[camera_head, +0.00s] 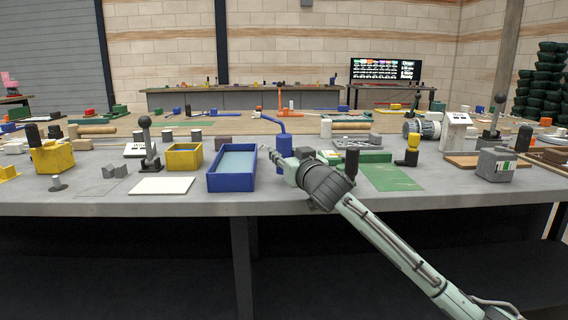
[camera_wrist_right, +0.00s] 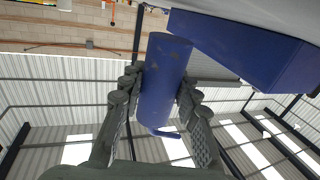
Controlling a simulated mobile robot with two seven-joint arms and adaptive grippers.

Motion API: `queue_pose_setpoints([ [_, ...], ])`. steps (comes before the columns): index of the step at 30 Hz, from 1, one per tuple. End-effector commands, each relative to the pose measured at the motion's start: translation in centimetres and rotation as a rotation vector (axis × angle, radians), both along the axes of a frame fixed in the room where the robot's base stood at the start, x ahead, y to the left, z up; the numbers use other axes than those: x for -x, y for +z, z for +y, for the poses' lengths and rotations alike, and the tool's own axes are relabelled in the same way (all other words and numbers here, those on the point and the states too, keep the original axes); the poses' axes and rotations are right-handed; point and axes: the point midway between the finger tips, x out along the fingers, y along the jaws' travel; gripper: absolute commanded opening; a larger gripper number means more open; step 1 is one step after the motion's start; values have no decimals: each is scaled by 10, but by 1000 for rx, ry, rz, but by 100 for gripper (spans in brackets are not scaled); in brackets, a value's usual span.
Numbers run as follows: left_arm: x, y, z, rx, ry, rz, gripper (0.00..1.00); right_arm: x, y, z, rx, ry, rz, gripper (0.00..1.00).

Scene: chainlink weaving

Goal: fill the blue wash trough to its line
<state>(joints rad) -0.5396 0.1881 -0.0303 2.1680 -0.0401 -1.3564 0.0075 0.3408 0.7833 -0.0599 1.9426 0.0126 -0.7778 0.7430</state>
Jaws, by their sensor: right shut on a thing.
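The blue wash trough (camera_head: 231,184) stands near the front edge of the grey table, with a pale blue surface inside below its rim. I cannot make out its line. Just right of it is a blue cylinder (camera_head: 285,142) with a bent blue arm (camera_head: 268,118) rising up and left from it. My right gripper (camera_head: 276,155) is at the cylinder, beside the trough's right wall. In the right wrist view the fingers (camera_wrist_right: 158,100) lie on both sides of the blue cylinder (camera_wrist_right: 166,65), shut on it, and the trough's blue wall (camera_wrist_right: 250,48) is close by. My left gripper is out of view.
A yellow bin (camera_head: 184,157) and a white plate (camera_head: 161,186) are left of the trough. The table is crowded behind.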

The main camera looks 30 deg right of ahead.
Motion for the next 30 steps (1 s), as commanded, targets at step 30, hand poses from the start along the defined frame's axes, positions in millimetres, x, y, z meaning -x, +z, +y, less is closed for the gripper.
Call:
queue_pose_setpoints([
  [30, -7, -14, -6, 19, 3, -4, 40, -20, 83, 115, -1, -1, -1, 0],
])
